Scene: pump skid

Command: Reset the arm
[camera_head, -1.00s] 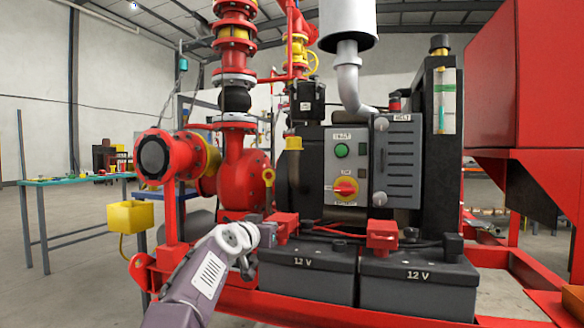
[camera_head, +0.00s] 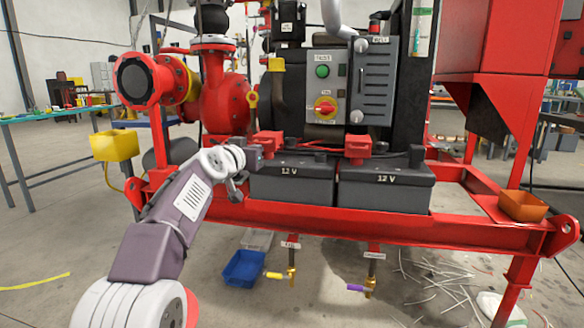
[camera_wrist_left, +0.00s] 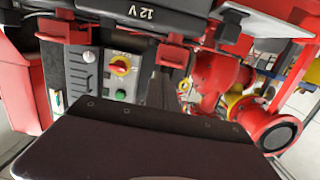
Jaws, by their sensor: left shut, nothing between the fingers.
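My left arm (camera_head: 175,220) reaches in from the lower left in the head view. Its left gripper (camera_head: 256,157) is at the front left of the pump skid, beside the left battery (camera_head: 290,183) and its red terminal cover (camera_head: 266,142). The gripper is shut and empty. I cannot tell whether it touches the battery. Its fingertips are hard to make out. The left wrist view shows the scene inverted, with a dark plate across the bottom and the control panel (camera_wrist_left: 112,78) beyond. My right gripper is not in view.
The right battery (camera_head: 385,190) stands beside the left one on the red skid frame (camera_head: 300,219). An orange tray (camera_head: 522,206) sits at the right. Below are a blue bin (camera_head: 243,268), two drain valves and scattered pale strands (camera_head: 440,280).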

